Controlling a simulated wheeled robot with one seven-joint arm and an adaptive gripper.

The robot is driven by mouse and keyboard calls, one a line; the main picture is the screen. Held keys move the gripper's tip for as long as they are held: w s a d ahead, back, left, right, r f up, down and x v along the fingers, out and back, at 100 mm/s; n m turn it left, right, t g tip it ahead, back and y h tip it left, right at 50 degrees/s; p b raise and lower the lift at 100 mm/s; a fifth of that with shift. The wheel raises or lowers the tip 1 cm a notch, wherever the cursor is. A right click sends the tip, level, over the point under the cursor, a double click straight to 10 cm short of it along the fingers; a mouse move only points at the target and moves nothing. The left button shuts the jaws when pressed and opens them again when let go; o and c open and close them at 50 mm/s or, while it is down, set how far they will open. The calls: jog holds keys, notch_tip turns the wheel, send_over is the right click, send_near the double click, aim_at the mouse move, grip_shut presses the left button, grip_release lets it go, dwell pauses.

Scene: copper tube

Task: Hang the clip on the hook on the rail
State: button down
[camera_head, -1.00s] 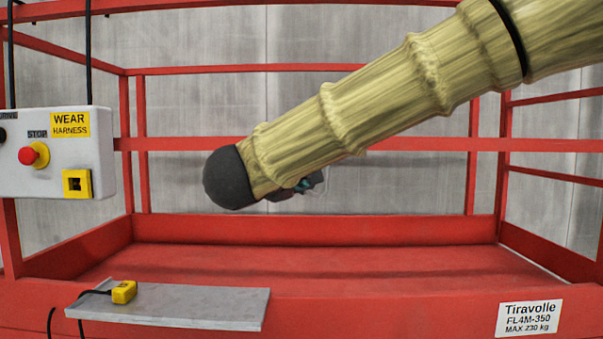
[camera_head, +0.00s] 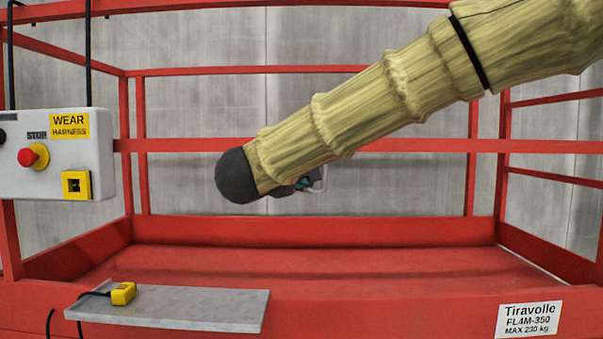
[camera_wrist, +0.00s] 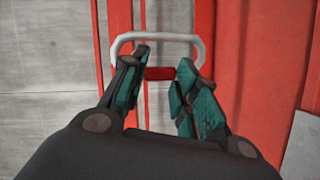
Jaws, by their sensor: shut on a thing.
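The clip is a pale grey rounded loop (camera_wrist: 155,37) in the wrist view, at and beyond my fingertips. In the head view a small grey part of it (camera_head: 322,181) shows just right of my gripper (camera_head: 303,184), which is mostly hidden behind my arm. In the wrist view my gripper (camera_wrist: 164,62) has its teal-padded fingers shut on the clip, one on each side. A dark red piece (camera_wrist: 160,74) shows between the fingers; I cannot tell whether it belongs to the clip. The red rail (camera_head: 408,145) runs across behind my arm. I cannot make out a hook on it.
A grey control box (camera_head: 55,165) with a red stop button stands at the left. A grey shelf (camera_head: 210,308) at the front left carries a yellow plug-like part (camera_head: 123,292) with a black cord. The red platform floor (camera_head: 330,266) looks clear.

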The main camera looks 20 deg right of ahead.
jog(key=shift+w+d+f, duration=0.15)
jog(key=shift+w+f, duration=0.5)
jog(key=shift+f, duration=0.35)
jog(key=shift+f, duration=0.1)
jog(key=c, duration=1)
grip_release()
jog(key=shift+d, duration=0.1)
jog(key=v, duration=1.2)
